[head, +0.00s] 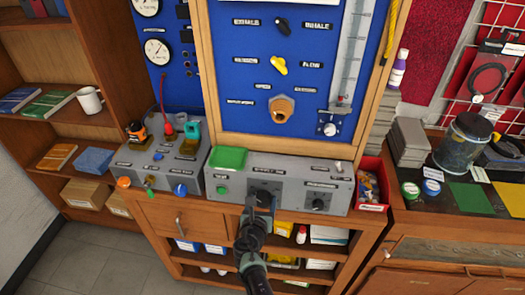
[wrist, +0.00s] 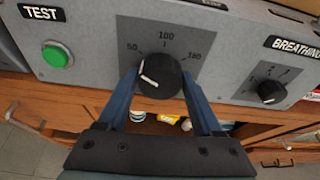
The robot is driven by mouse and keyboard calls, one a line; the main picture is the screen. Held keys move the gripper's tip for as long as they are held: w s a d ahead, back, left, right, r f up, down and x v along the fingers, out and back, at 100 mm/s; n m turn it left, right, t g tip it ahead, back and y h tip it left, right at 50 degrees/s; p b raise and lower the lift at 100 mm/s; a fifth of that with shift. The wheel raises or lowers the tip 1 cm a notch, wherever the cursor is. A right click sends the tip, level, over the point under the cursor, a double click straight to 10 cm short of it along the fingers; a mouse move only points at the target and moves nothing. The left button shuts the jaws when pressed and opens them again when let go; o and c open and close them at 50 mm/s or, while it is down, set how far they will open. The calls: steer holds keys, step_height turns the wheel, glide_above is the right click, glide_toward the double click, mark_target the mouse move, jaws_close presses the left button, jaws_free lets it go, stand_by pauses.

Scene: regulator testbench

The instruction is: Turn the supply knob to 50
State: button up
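The supply knob (wrist: 160,75) is a round black knob on the grey bench panel, with printed marks 50, 100 and one further right around it. Its white pointer mark is on the left side of the knob, toward the 50; the exact reading cannot be told. My gripper (wrist: 160,76) has its two blue fingers on either side of the knob, the tips against or very close to its sides. In the head view my gripper (head: 262,202) reaches the panel from below and partly covers the knob (head: 264,190).
A green TEST button (wrist: 57,57) is left of the knob. A second black knob, under BREATHING (wrist: 271,91), is to the right. A green block (head: 228,158) lies on the bench unit and a red bin (head: 371,185) stands at its right end.

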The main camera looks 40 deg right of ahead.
steer(key=o, duration=0.3)
steer(key=shift+o, duration=0.2)
steer(key=shift+s+a+r+p, duration=0.3)
steer(key=shift+a+p, duration=0.1)
steer(key=shift+p, duration=0.2)
steer(key=p+v, duration=0.5)
steer(key=v, duration=0.6)
steer(key=shift+s+a, duration=0.25)
steer(key=shift+a, duration=0.1)
